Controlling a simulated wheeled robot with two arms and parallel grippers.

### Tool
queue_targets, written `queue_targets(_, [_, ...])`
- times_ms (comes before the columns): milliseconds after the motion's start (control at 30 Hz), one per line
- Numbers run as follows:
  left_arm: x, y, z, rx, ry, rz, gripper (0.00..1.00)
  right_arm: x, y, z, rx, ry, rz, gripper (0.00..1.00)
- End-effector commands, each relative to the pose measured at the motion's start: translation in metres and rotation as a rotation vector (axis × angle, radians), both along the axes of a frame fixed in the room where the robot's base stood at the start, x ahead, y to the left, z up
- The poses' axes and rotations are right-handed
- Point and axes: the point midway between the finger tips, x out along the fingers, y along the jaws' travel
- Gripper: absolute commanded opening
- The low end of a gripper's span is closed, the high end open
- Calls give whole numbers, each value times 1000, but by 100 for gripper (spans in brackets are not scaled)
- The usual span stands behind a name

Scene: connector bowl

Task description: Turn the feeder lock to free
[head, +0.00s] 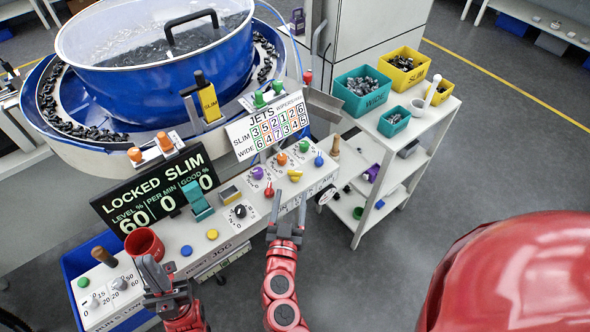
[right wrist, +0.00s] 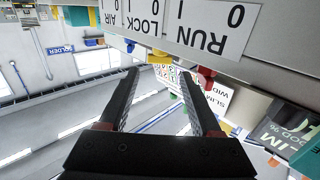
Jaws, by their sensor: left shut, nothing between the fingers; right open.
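The display (head: 155,188) reads LOCKED SLIM. On the console's front face (head: 310,192), the right wrist view shows the label strip (right wrist: 188,25) with RUN, LOCK and AIR, each with 0 and I marks. I cannot make out the lock switch itself or its position. My right gripper (head: 288,212) is open and empty at the console's front edge, below the red knob (head: 269,189). In the right wrist view its fingers (right wrist: 160,76) stand apart just below the label strip. My left gripper (head: 150,265) is shut and empty in front of the red cup (head: 144,244).
A blue bowl feeder (head: 160,85) stands behind. A white cart (head: 420,125) with part bins is at the right. The floor (head: 370,265) between cart and console front is clear.

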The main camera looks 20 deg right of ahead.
Motion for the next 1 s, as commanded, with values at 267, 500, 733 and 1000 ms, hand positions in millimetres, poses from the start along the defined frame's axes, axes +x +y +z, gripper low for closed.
queue_targets(267, [0, 0, 19, 0, 0, 0, 0, 41, -21, 3, -1, 2, -8, 65])
queue_targets(500, [0, 0, 29, 0, 0, 0, 0, 70, -34, 1, -1, 3, -5, 65])
queue_targets(733, [0, 0, 31, 0, 0, 0, 0, 79, -38, 0, 0, 0, -1, 65])
queue_targets(1000, [0, 0, 31, 0, 0, 0, 0, 79, -37, 0, -1, 0, -1, 52])
